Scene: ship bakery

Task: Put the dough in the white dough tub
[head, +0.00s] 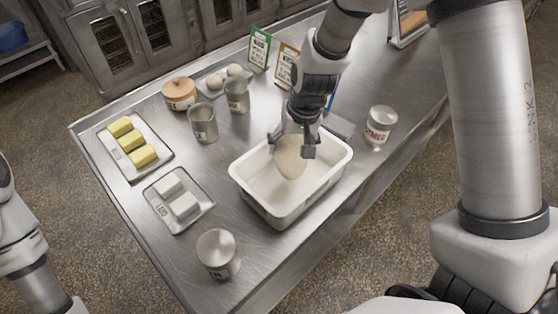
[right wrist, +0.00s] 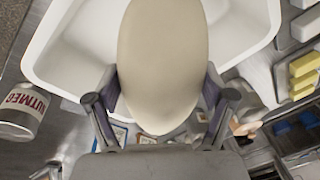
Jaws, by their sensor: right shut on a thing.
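The dough (head: 290,157) is a pale, smooth oval lump. It also fills the middle of the right wrist view (right wrist: 162,60). My right gripper (head: 291,146) is shut on it, with one finger on each side. The white dough tub (head: 280,211) is an open rectangular tub on the steel table. The dough hangs over the tub's opening, within its rim in the head view; I cannot tell whether it touches the floor of the tub. The tub's white wall also shows behind the dough in the right wrist view (right wrist: 75,45). My left gripper is out of view.
A nutmeg tin (head: 380,125) stands right of the tub. Left are a tray of white blocks (head: 178,222), a tray of butter (head: 157,165) and metal cups (head: 203,123). A lidded tin (head: 218,254) stands near the front edge. Small framed cards (head: 259,48) stand behind.

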